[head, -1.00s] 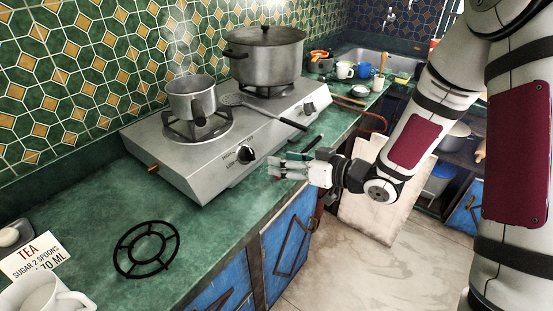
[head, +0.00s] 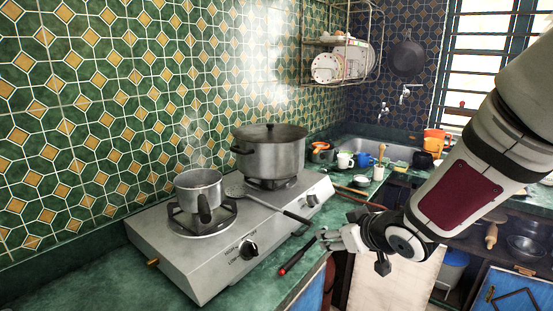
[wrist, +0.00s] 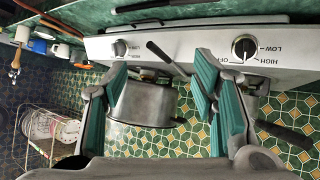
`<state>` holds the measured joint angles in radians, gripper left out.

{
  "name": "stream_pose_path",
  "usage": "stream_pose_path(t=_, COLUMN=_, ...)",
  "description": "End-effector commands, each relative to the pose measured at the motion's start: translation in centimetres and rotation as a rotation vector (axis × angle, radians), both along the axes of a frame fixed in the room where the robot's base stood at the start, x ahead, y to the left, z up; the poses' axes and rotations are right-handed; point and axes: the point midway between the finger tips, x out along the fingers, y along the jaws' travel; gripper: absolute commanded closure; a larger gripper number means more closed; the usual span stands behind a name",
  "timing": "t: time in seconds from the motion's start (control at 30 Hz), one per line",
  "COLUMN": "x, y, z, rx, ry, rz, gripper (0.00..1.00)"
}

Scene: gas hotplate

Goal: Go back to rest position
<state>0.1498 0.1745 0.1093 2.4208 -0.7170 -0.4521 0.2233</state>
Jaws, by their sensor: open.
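My gripper (head: 328,236) is at the front edge of the hotplate, to the right of its knobs, with its fingers pointing left in the head view. In the wrist view my gripper (wrist: 150,105) has its teal-padded fingers spread apart, with nothing between them. The gas hotplate (head: 222,262) stands on the green counter. A small saucepan (head: 199,187) sits on its left burner and a large lidded pot (head: 270,153) on its right burner. Steam rises above them.
A black stick with a red end (head: 297,257) lies on the counter (head: 300,283) in front of the hotplate. A skimmer (head: 272,203) lies across the hotplate. Cups, a sink (head: 388,152) and a wall rack (head: 343,55) are beyond. The floor is mostly hidden.

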Motion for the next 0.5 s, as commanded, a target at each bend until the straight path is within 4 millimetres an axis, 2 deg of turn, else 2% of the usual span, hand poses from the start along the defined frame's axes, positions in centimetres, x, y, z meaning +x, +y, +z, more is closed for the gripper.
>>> stream_pose_path(t=0.03, x=-0.9, y=-1.3, z=1.8, rx=-0.041, ry=0.006, rz=-0.052, gripper=0.47)
stream_pose_path(t=0.17, x=-4.1, y=-4.5, z=4.7, rx=-0.115, ry=0.064, rz=-0.192, gripper=0.47)
stream_pose_path(t=0.23, x=-6.3, y=-5.9, z=6.2, rx=-0.138, ry=0.103, rz=-0.264, gripper=0.47)
stream_pose_path(t=0.37, x=-11.2, y=-7.6, z=8.4, rx=-0.149, ry=0.188, rz=-0.377, gripper=0.47)
stream_pose_path(t=0.5, x=-17.4, y=-8.1, z=10.0, rx=-0.123, ry=0.298, rz=-0.464, gripper=0.47)
